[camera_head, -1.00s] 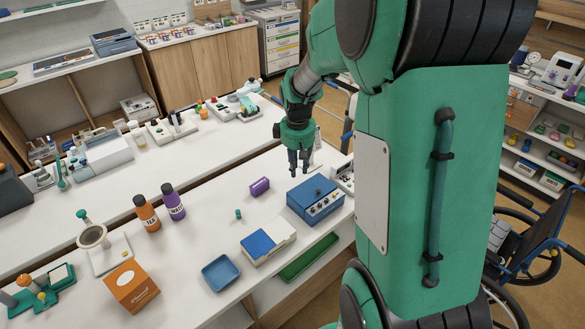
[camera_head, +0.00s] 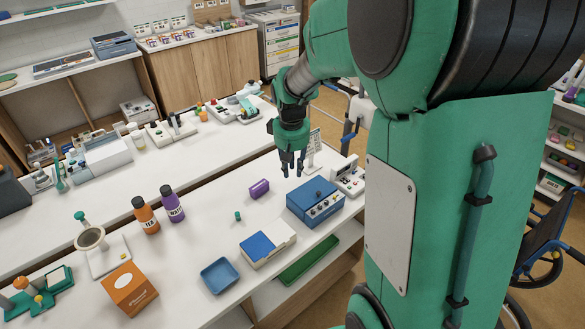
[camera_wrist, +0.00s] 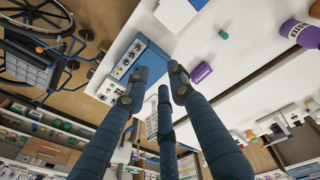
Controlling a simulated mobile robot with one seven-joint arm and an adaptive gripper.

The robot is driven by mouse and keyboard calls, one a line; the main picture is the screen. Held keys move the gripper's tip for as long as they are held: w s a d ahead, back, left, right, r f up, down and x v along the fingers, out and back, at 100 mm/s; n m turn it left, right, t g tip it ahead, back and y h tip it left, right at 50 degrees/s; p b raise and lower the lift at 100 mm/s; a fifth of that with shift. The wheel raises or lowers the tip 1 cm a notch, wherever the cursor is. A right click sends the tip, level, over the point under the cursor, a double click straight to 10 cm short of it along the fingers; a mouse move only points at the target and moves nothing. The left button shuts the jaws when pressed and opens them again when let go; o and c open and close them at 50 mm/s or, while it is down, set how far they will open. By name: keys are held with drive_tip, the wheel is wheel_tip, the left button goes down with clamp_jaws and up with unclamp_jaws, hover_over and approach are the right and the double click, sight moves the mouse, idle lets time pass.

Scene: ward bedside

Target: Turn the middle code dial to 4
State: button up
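A blue box (camera_head: 315,193) with a row of small dials (camera_head: 325,206) on its front face stands near the table's front edge in the head view. The box also shows in the wrist view (camera_wrist: 150,62), with its dial face (camera_wrist: 125,68) to the left. The numbers on the dials are too small to read. My gripper (camera_head: 292,172) hangs above and behind the box in the head view, apart from it. Its three fingers are spread and empty; they show in the wrist view (camera_wrist: 157,90).
A purple block (camera_head: 260,189) lies left of the box, and a white device (camera_head: 348,178) stands to its right. A blue-topped white case (camera_head: 266,245) and a blue tray (camera_head: 219,276) are at the front. Orange (camera_head: 145,216) and purple (camera_head: 172,205) bottles stand farther left.

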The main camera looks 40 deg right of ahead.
drive_tip(key=shift+d, duration=0.1)
drive_tip(key=m, duration=2.9)
hover_over(320, 206)
drive_tip(key=a, duration=0.1)
wheel_tip(320, 206, down, 13)
drive_tip(key=shift+s+r+g, duration=0.15)
drive_tip(key=shift+s+g, duration=0.2)
drive_tip(key=shift+g, duration=0.05)
drive_tip(key=f, duration=0.4)
drive_tip(key=f+b, duration=0.1)
drive_tip(key=f, duration=0.4)
drive_tip(key=f+b, duration=0.1)
drive_tip(key=f, duration=0.3)
drive_tip(key=shift+w+d+f, duration=0.3)
drive_tip(key=shift+d+f, duration=0.1)
clamp_jaws()
